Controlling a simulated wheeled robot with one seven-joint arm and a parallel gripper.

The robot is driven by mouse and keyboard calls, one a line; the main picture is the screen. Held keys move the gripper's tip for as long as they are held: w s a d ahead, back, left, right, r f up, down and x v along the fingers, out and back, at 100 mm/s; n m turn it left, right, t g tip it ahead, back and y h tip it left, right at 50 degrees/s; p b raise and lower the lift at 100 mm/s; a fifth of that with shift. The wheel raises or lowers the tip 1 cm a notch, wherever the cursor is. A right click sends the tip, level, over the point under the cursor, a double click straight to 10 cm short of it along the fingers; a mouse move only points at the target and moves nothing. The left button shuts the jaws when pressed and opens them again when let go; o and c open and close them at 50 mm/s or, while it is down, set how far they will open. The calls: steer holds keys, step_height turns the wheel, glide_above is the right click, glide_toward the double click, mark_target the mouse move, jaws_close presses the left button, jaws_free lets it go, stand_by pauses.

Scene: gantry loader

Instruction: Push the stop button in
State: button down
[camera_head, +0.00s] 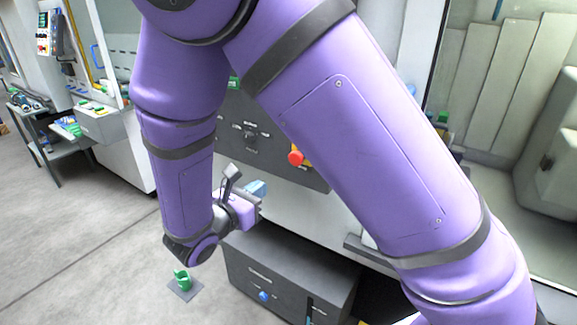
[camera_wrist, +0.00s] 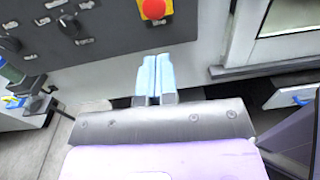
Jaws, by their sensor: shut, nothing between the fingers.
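The stop button (camera_head: 296,157) is a red round knob on a yellow plate at the right end of the dark control panel (camera_head: 262,150). It also shows at the top of the wrist view (camera_wrist: 154,9), straight ahead of the fingertips, with its upper part near the picture edge. My gripper (camera_head: 258,188) is in front of the machine, lower and to the left of the button in the head view. In the wrist view its two blue fingers (camera_wrist: 157,72) are shut together with nothing between them. A gap shows between the fingertips and the button.
The panel carries dark knobs (camera_wrist: 68,26) with labels. A dark grey box with a blue knob (camera_head: 264,296) stands below my gripper. A green object (camera_head: 182,279) is on the floor at left. An open machine bay (camera_head: 508,200) lies at right.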

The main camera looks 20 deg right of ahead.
mark_target(294, 161)
steer(key=shift+a+f+n+t, duration=0.25)
steer(key=shift+a+n+t, duration=0.05)
steer(key=shift+a, duration=0.1)
steer(key=x, duration=1.4)
steer(key=shift+f, duration=0.1)
